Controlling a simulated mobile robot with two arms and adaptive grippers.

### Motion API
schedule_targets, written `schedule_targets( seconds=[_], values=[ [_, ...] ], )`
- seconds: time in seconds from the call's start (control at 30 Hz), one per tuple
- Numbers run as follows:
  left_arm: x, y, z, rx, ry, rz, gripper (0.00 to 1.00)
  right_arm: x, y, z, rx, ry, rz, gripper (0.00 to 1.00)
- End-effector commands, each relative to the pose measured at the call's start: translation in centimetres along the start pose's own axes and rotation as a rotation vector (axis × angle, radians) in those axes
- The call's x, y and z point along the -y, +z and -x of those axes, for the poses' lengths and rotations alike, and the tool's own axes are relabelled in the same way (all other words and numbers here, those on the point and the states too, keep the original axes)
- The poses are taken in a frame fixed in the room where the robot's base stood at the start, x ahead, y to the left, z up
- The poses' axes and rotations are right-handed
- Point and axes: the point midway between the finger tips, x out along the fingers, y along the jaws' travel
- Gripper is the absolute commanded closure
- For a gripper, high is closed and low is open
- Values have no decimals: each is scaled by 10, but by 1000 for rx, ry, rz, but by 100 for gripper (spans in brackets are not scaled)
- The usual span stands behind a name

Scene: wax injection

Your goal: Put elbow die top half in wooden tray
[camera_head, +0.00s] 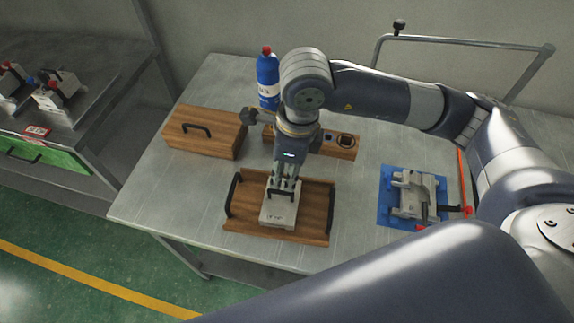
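The grey die half (278,213) with a dark handle on top is at the wooden tray (315,222), inside its outline near the middle. I cannot tell whether it rests fully on the tray floor. My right gripper (285,186) points straight down at the handle, its fingertips at or around it. The fingers overlap the handle, so whether they are closed on it is unclear. Another grey die part (411,203) with clamps sits on a blue mat (386,212) at the right. My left gripper is not in view.
A wooden box (204,133) with a handle stands at the back left. Behind my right gripper are a blue bottle (267,76) and a wooden block (338,144) with dark fittings. A metal rail (465,43) stands behind. A side bench at left holds more dies (56,92).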

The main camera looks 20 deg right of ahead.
Motion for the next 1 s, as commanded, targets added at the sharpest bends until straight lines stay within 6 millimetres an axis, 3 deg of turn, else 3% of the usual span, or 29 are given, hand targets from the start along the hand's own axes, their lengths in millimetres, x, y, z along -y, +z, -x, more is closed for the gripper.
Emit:
schedule_targets(
  seconds=[0.1, 0.27, 0.8, 0.9, 1.0],
  values=[
    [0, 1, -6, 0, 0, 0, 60, 1, 0, 17, 2, -3, 1, 73],
    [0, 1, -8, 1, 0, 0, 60, 0, 0, 29, 0, -1, 0, 73],
    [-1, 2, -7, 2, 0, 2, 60, 0, 0, 31, -1, 1, 0, 73],
    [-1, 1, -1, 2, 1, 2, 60, 0, 1, 38, -1, 1, 0, 73],
    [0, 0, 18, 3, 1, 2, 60, 0, 3, 57, 0, 0, 0, 73]
  ],
)
